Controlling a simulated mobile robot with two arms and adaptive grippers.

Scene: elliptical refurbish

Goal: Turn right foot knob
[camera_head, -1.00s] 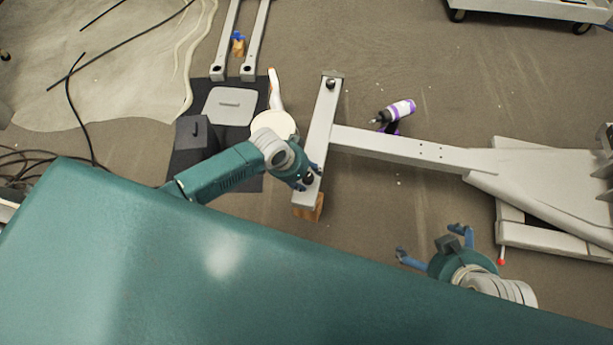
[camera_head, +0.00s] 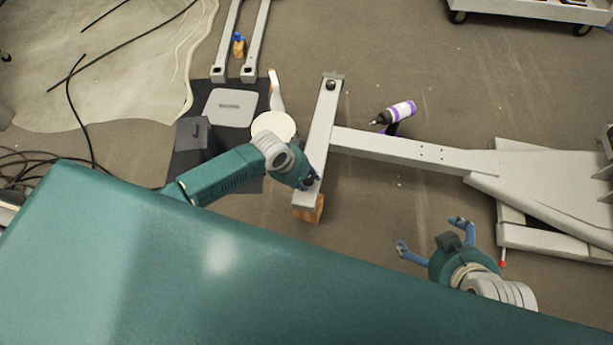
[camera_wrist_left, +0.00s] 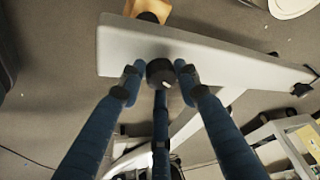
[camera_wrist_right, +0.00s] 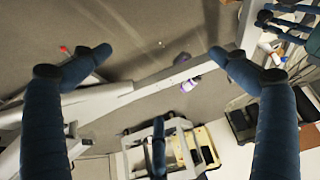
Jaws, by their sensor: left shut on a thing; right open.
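A pale grey T-shaped frame lies across the floor, and its foot crossbar (camera_head: 320,130) runs from far to near in the head view. A dark round foot knob (camera_wrist_left: 160,71) is on the crossbar's near end. My left gripper (camera_head: 307,178) is at that end, and the left wrist view shows its blue fingers (camera_wrist_left: 160,76) closed around the knob. Another dark knob (camera_head: 331,86) sits on the crossbar's far end, with no gripper near it. My right gripper (camera_head: 430,236) is open and empty, to the right of the crossbar and apart from the frame.
A wooden block (camera_head: 309,212) supports the crossbar's near end. A purple-and-white bottle-like tool (camera_head: 397,113) is beyond the long beam (camera_head: 410,150). A dark mat (camera_head: 176,172) with a white disc (camera_head: 273,125) lies left. A white cart (camera_head: 530,8) stands at the back right.

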